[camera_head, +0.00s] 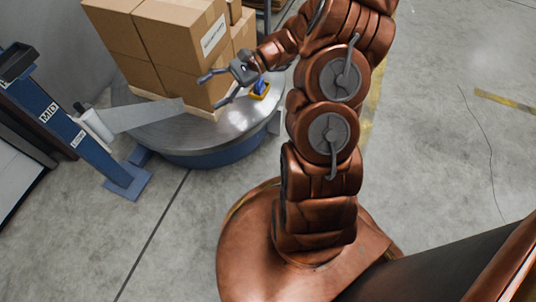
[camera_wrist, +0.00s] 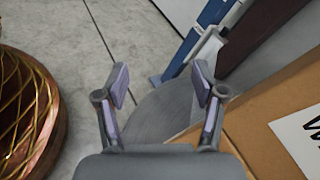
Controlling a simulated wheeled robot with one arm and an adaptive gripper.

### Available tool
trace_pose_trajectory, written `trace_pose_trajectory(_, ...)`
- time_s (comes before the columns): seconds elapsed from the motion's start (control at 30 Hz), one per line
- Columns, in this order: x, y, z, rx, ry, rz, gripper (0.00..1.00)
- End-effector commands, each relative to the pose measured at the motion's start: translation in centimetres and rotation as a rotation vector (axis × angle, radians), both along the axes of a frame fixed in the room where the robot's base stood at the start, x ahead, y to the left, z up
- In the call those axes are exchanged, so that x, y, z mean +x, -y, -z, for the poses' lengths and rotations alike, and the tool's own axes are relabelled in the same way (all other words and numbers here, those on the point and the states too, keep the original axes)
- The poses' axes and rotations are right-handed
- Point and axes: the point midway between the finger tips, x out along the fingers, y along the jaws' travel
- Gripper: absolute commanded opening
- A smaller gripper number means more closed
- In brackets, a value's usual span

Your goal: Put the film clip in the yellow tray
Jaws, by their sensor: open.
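My gripper (camera_head: 212,92) is open in front of the stacked cartons, its fingers pointing left. In the wrist view my gripper (camera_wrist: 160,78) has its two fingers wide apart with nothing held between them. The small yellow tray (camera_head: 259,95) sits on the round metal turntable, right of the cartons and close to my gripper. A small blue thing (camera_head: 262,85) shows at the tray; I cannot tell whether it is the film clip. I cannot make out the film clip for certain in either view.
Cardboard cartons (camera_head: 178,48) stand on the turntable (camera_head: 165,138); a carton (camera_wrist: 265,125) fills the right of the wrist view. A grey film sheet (camera_head: 145,116) runs from the roll (camera_head: 95,125) beside the blue post (camera_head: 52,115) toward the cartons. Open floor lies to the right.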

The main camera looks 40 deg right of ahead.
Motion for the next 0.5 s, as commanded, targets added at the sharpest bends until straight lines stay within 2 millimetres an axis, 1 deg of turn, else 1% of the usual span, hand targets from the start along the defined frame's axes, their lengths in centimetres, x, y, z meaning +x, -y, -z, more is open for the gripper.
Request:
trace_pose_trajectory(0.03,-0.9,-1.3,-0.8,-0.032,0.019,-0.054,0.69)
trace_pose_trajectory(0.2,-4.4,-4.9,-2.7,-0.143,0.076,-0.233,0.69)
trace_pose_trajectory(0.3,-6.7,-6.5,-3.5,-0.209,0.107,-0.334,0.69)
trace_pose_trajectory(0.5,-11.3,-8.5,-4.5,-0.351,0.176,-0.526,0.69)
